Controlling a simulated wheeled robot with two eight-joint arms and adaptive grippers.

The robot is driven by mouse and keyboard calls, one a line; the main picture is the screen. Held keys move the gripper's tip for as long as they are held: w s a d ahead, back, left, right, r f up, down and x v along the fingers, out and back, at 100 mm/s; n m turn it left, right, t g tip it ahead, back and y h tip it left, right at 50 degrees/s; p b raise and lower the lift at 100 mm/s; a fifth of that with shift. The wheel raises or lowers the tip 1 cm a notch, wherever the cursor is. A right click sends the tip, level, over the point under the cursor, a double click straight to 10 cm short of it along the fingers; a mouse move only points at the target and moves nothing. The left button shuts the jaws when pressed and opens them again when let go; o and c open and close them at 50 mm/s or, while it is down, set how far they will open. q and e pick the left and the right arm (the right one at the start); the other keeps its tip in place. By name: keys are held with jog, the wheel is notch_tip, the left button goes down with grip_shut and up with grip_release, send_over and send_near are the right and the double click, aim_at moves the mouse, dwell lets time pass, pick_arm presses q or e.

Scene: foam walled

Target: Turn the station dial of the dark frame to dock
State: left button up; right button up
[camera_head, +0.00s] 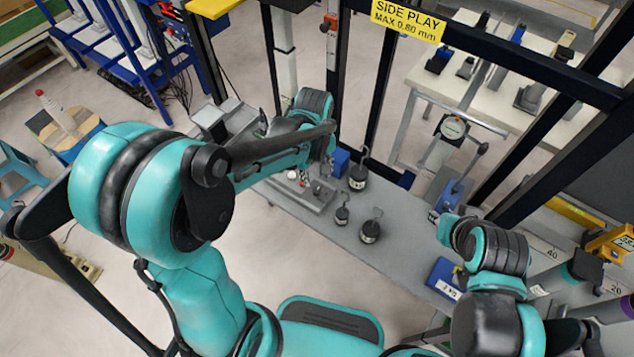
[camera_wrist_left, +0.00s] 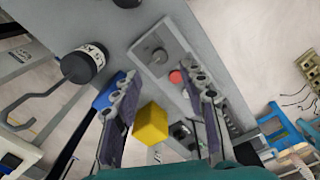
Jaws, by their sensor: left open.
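The dark frame (camera_head: 520,70) stands over the far side of the grey bench, with dark posts and a top beam. In the left wrist view, a grey control panel has a round grey knob (camera_wrist_left: 158,55) beside a red button (camera_wrist_left: 175,77). I cannot read any station marks. The panel (camera_head: 318,199) also shows in the head view, partly behind my left arm. My left gripper (camera_wrist_left: 160,75) is open, its fingers spread on either side of a yellow block (camera_wrist_left: 150,123), apart from the knob. My right arm is at the lower right; its gripper does not show clearly.
Several dark hooked weights (camera_head: 370,230) stand on the grey bench (camera_head: 325,242) near the panel; one weight (camera_wrist_left: 83,64) is close to my left gripper. A yellow sign (camera_head: 408,20) hangs from the beam.

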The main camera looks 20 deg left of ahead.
aim_at(317, 190)
pick_arm(q)
notch_tip(317, 190, down, 8)
jog(key=b, duration=0.3)
jog(key=shift+w+r, duration=0.1)
grip_shut()
